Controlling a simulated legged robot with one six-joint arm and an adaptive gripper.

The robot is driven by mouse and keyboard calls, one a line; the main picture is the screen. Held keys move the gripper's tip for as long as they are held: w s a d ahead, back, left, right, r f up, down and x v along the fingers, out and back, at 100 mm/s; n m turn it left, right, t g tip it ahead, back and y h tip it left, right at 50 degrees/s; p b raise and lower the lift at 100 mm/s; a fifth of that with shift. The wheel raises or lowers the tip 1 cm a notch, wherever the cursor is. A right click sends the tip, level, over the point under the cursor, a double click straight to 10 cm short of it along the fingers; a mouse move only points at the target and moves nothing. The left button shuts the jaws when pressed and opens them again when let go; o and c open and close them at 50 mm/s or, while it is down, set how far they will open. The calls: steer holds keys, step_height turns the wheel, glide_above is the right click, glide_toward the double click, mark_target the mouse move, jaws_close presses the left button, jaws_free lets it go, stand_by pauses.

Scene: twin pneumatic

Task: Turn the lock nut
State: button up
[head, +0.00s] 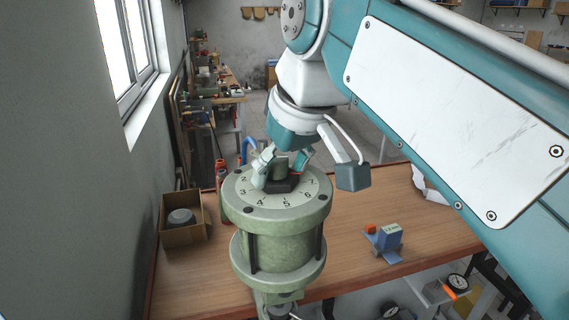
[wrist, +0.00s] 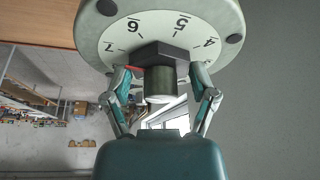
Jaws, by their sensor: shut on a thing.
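The dark hexagonal lock nut (head: 283,185) sits on the numbered dial face (head: 257,202) on top of the green pneumatic cylinder (head: 278,248). A short greenish stem (head: 281,164) stands up from its middle. In the wrist view the nut (wrist: 158,53) lies between the fingertips, with the stem (wrist: 160,83) pointing toward the camera. My gripper (head: 281,174) comes down from above with a finger on each side, shut on the nut. It also shows in the wrist view (wrist: 160,74). A small red mark (wrist: 134,68) is partly hidden beside the left finger.
The cylinder stands at the wooden bench (head: 340,222). An open cardboard box (head: 182,232) with a grey round part is at left. A blue block on a stand (head: 386,238) is at right. A grey wall (head: 70,170) with a window closes the left side.

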steer(key=shift+f+n+g, duration=0.15)
steer(key=shift+n+g, duration=0.15)
steer(key=shift+n, duration=0.6)
steer(key=shift+y, duration=0.3)
steer(key=o, duration=1)
steer(key=shift+w, duration=0.1)
steer(key=v, duration=1.2)
steer(key=shift+w+a, duration=0.1)
